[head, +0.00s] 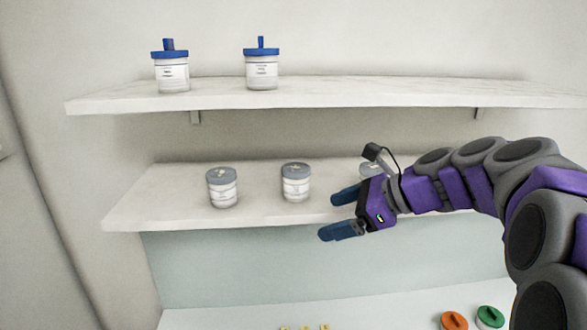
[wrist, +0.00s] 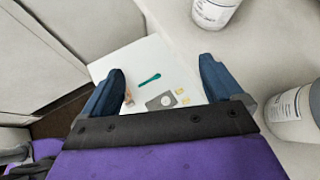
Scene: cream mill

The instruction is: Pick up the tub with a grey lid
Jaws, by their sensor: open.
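Two white tubs with grey lids stand upright on the lower shelf in the head view, a left one (head: 223,190) and a middle one (head: 296,185). A third grey-lidded tub (head: 370,170) is mostly hidden behind my gripper. My gripper (head: 338,214) is open and empty at the shelf's front edge, right of the middle tub and apart from it. In the wrist view, my gripper's blue fingers (wrist: 178,88) are spread with nothing between them.
The lower shelf (head: 150,207) has bare room at its left. The upper shelf (head: 350,92) holds two blue-lidded tubs (head: 170,73) (head: 261,70). Below, a pale counter (head: 380,310) carries orange (head: 453,320) and green (head: 490,316) lidded items. A teal utensil (wrist: 149,78) lies below.

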